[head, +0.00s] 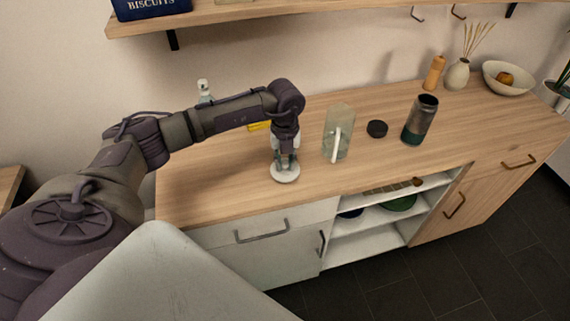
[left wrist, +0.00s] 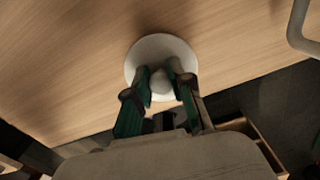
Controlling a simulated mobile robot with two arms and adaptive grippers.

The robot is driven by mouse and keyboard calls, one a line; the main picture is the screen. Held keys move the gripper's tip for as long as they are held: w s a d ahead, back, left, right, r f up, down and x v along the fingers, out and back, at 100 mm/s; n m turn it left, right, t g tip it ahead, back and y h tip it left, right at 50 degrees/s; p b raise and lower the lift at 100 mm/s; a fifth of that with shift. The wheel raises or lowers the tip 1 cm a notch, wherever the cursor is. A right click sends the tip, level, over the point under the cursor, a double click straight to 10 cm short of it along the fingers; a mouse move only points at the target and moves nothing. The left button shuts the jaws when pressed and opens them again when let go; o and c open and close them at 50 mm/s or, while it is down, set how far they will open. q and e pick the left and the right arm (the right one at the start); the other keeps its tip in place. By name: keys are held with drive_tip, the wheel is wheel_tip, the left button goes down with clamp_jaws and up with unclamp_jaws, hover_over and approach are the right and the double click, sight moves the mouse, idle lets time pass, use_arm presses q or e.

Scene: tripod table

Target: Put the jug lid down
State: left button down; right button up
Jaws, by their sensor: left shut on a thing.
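The jug lid (head: 286,175) is a round white disc at the front left of the wooden counter. It also shows in the left wrist view (left wrist: 160,50), with its knob between the fingers. My left gripper (head: 285,163) points down and is shut on the lid's knob; in the left wrist view its green fingers (left wrist: 163,84) close on it from both sides. The lid is at or just above the counter top; I cannot tell if it touches. The clear jug (head: 342,128) with a white handle stands to the right, open at the top. My right gripper is not in view.
A black round cap (head: 377,128) and a dark bottle (head: 420,120) stand right of the jug. A yellow item (head: 259,126) and a white-topped bottle (head: 204,90) are behind my arm. The counter (head: 220,192) is clear left of the lid; its front edge is close.

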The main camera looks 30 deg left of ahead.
sight(285, 161)
use_arm(q)
drive_tip(key=shift+f, duration=0.95)
drive_tip(key=shift+f, duration=0.1)
drive_tip(key=c, duration=1.5)
unclamp_jaws()
drive_tip(key=shift+f, duration=0.1)
drive_tip(key=o, duration=0.5)
drive_tip(key=shift+r, duration=0.6)
wheel_tip(285, 161, up, 11)
drive_tip(key=b, duration=0.2)
drive_tip(key=shift+r+b, duration=0.15)
drive_tip(key=shift+b, duration=0.15)
